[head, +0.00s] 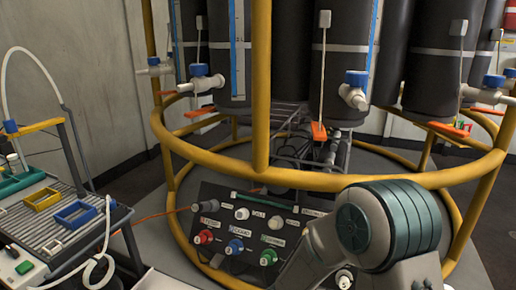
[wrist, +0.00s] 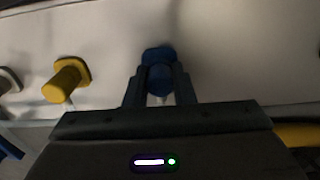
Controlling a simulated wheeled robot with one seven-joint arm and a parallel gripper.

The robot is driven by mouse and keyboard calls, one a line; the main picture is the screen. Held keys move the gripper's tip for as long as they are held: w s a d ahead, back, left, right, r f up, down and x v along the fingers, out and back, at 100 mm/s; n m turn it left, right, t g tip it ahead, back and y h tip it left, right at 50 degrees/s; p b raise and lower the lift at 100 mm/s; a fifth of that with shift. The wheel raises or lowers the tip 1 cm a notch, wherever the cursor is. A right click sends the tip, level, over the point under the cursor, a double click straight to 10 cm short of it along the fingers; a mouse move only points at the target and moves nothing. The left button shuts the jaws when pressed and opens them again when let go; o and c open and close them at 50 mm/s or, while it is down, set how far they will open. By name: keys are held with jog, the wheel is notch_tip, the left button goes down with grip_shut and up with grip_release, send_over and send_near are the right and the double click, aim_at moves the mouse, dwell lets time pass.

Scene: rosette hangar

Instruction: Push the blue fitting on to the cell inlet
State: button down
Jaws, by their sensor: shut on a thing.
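In the wrist view my gripper (wrist: 160,84) is shut on a blue cylindrical piece, the blue fitting (wrist: 160,77), with one dark finger on each side. A darker blue flange (wrist: 158,54) shows directly behind it against a pale surface. I cannot tell whether the fitting touches that flange or is seated on it. A small pale piece shows below the fitting, between the fingers. Which part is the cell inlet is not clear. In the head view my gripper and the held fitting are out of sight; only my arm shows at the lower right.
A yellow fitting (wrist: 66,82) on a yellow flange stands left of my gripper, with a grey one (wrist: 9,80) beyond. In the head view a yellow rail (head: 262,180) rings dark cylinders (head: 345,70). A control panel (head: 215,225) stands below, and a cart (head: 40,228) at left.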

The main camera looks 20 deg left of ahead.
jog(key=shift+r, duration=0.1)
jog(key=shift+r+p, duration=2.25)
jog(key=shift+r, duration=0.65)
jog(key=shift+w+a+r+n+h, duration=0.15)
jog(key=shift+w+n, duration=0.15)
jog(key=shift+n, duration=0.25)
jog(key=shift+w+a+f+n+h, duration=0.15)
jog(key=shift+w+n, duration=0.15)
jog(key=shift+n, duration=0.25)
jog(key=w+a+r+n+t, duration=0.6)
jog(key=w+a+r+n, duration=0.25)
jog(key=a, duration=0.25)
jog(key=w+a+r+n+t, duration=0.6)
jog(key=w+a+r+n, duration=0.2)
jog(key=a+r, duration=0.15)
jog(key=shift+m, duration=0.25)
jog(key=shift+f+x, duration=0.2)
jog(key=shift+x, duration=1.1)
jog(key=shift+f+x, duration=0.15)
jog(key=shift+x, duration=1.15)
